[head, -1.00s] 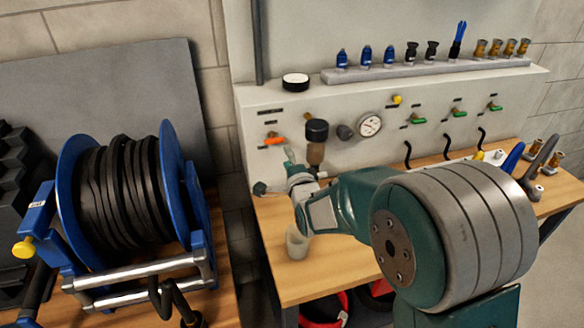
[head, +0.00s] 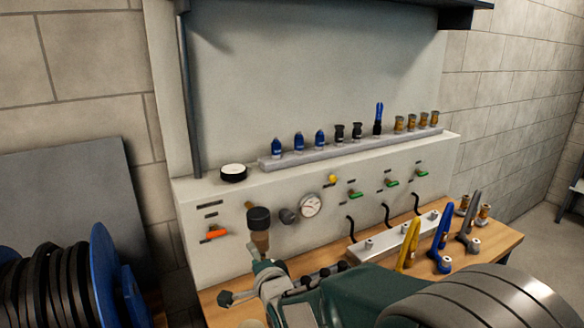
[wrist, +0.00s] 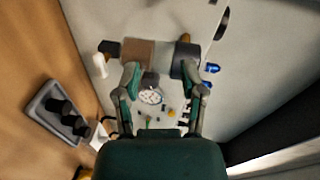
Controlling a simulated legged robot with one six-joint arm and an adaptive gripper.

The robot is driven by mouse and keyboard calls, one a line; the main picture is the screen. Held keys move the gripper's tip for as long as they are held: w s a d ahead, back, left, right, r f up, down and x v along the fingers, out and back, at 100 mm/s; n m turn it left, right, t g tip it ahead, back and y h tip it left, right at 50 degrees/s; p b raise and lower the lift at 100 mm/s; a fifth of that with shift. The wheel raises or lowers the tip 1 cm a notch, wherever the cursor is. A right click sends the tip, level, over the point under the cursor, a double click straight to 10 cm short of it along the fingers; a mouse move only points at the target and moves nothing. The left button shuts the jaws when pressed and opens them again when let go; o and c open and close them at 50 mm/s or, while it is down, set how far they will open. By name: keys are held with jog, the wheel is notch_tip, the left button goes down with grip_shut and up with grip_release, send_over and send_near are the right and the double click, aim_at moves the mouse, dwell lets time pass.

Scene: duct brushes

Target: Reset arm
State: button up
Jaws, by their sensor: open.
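My arm reaches in from the lower right of the head view, with its green and grey links over the front of the wooden bench (head: 212,300). My gripper (wrist: 160,88) shows in the wrist view with its two fingers spread apart and nothing between them. Beyond the fingers are the grey panel (head: 330,235) and its round white gauge (head: 311,205), which also shows in the wrist view (wrist: 150,96). A brown and black fitting (head: 259,228) stands out from the panel just above the arm's end in the head view. The fingertips are hard to make out there.
A shelf on the panel holds several blue, black and brass fittings (head: 350,140). An orange-handled valve (head: 216,234) is at left. Yellow, blue and grey handled tools (head: 440,238) stand at right. A blue hose reel (head: 115,275) is at lower left.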

jog(key=s+d+r+n+g+h, duration=0.25)
jog(key=s+d, duration=0.25)
jog(key=d, duration=0.4)
jog(key=s+d+r+n+g+h, duration=0.1)
jog(key=s+d+r+n+h, duration=0.15)
jog(key=s+d, duration=0.4)
jog(key=s+d+f+n+g+h, duration=0.1)
jog(key=s+d+n+g, duration=0.1)
jog(key=s+d, duration=0.3)
jog(key=s+d+f+n+g+h, duration=0.1)
jog(key=s+d+n+g, duration=0.2)
jog(key=s+d, duration=0.3)
jog(key=s, duration=0.5)
jog(key=shift+s+n+h, duration=0.15)
jog(key=shift+n+h, duration=0.15)
